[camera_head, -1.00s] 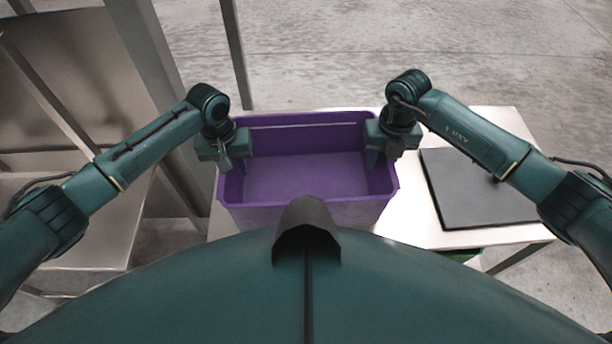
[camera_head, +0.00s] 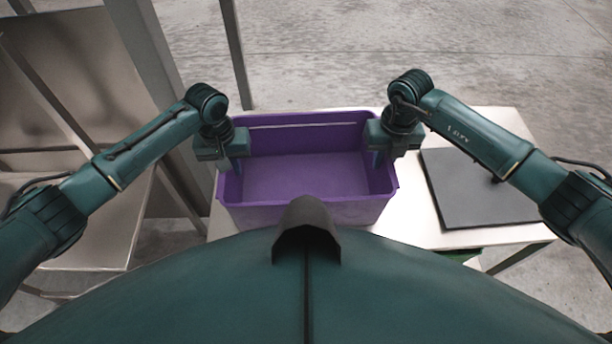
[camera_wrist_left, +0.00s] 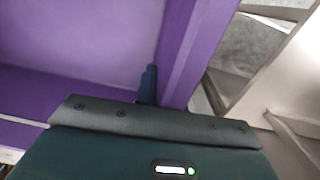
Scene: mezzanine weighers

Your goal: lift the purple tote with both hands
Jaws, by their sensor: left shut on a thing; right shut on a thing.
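The purple tote (camera_head: 308,176) is an open, empty rectangular bin in front of me, over the white table. My left gripper (camera_head: 233,166) is shut on the tote's left wall, with a finger inside it. In the left wrist view, the finger of the left gripper (camera_wrist_left: 148,84) lies against the inside of the purple tote's wall (camera_wrist_left: 190,50). My right gripper (camera_head: 378,158) is shut on the tote's right wall. The outer fingers are hidden. I cannot tell whether the tote's base touches the table.
The white table (camera_head: 410,215) extends to the right of the tote and bears a dark flat plate (camera_head: 478,188). A metal frame with grey panels (camera_head: 75,75) stands at the left. Concrete floor (camera_head: 400,50) lies beyond the table. Something green is partly visible under the table's front edge.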

